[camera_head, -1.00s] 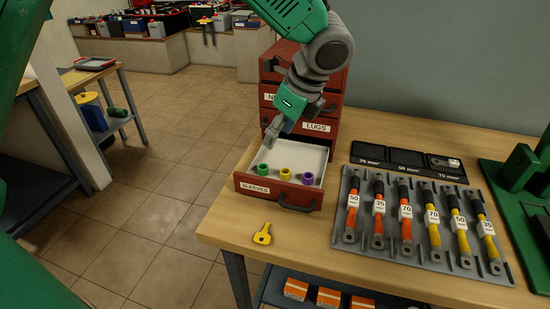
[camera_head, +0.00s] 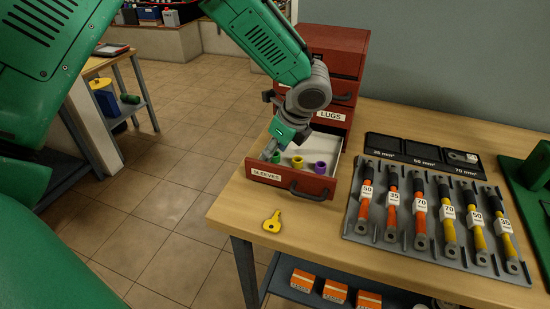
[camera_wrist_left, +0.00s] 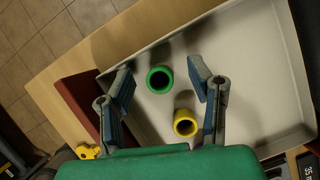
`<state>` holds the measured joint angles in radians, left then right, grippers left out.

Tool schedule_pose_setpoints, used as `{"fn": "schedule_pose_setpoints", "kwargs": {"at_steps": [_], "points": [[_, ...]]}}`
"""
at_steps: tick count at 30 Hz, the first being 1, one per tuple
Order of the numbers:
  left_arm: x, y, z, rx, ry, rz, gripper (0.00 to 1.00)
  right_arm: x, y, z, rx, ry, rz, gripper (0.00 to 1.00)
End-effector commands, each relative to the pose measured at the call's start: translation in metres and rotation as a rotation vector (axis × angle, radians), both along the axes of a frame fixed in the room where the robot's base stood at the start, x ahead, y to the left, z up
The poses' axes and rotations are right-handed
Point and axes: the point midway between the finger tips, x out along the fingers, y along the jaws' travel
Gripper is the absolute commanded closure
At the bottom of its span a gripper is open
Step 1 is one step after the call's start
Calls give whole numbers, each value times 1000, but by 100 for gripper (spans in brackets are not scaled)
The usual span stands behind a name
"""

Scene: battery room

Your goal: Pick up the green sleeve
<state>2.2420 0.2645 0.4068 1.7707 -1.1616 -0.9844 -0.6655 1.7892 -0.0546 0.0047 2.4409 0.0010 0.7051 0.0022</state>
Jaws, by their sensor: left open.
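The green sleeve (camera_wrist_left: 160,80) stands in the open drawer labelled SLEEVES (camera_head: 265,174). In the head view the green sleeve (camera_head: 276,157) shows beside my gripper and is partly hidden by it. My left gripper (camera_head: 267,153) is low over the left part of the drawer. In the left wrist view my left gripper (camera_wrist_left: 160,83) is open, with one finger on each side of the green sleeve and gaps to both. A yellow sleeve (camera_wrist_left: 185,122) stands close by, near the right finger. A purple sleeve (camera_head: 320,167) is farther right in the drawer. My right gripper is not in view.
The red drawer cabinet (camera_head: 338,50) rises behind the open drawer. A yellow key-shaped piece (camera_head: 272,222) lies on the wooden table (camera_head: 240,205) in front. A grey tray (camera_head: 358,205) of cables lies to the right. The drawer's walls surround the sleeves.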

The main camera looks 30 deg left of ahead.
Motion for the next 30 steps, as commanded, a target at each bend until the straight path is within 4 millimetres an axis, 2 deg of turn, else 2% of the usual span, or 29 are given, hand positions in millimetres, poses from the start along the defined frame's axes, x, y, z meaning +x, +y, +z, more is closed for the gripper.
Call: {"fn": "schedule_pose_setpoints", "kwargs": {"at_steps": [3, 9, 10, 13, 14, 25, 30], "points": [[0, 3, -7, 0, -1, 1, 53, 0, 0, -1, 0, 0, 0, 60], [0, 3, -7, 1, -2, 0, 53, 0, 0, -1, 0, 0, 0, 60], [0, 3, -7, 1, -2, 0, 56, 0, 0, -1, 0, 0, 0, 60], [0, 3, -7, 0, -1, 1, 81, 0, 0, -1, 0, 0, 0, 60], [0, 3, -7, 0, -1, 1, 85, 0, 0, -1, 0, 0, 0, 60], [0, 3, -4, 0, -2, 0, 85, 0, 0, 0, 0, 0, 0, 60], [1, 3, 22, 1, -7, 0, 85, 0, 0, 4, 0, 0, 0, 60]]}}
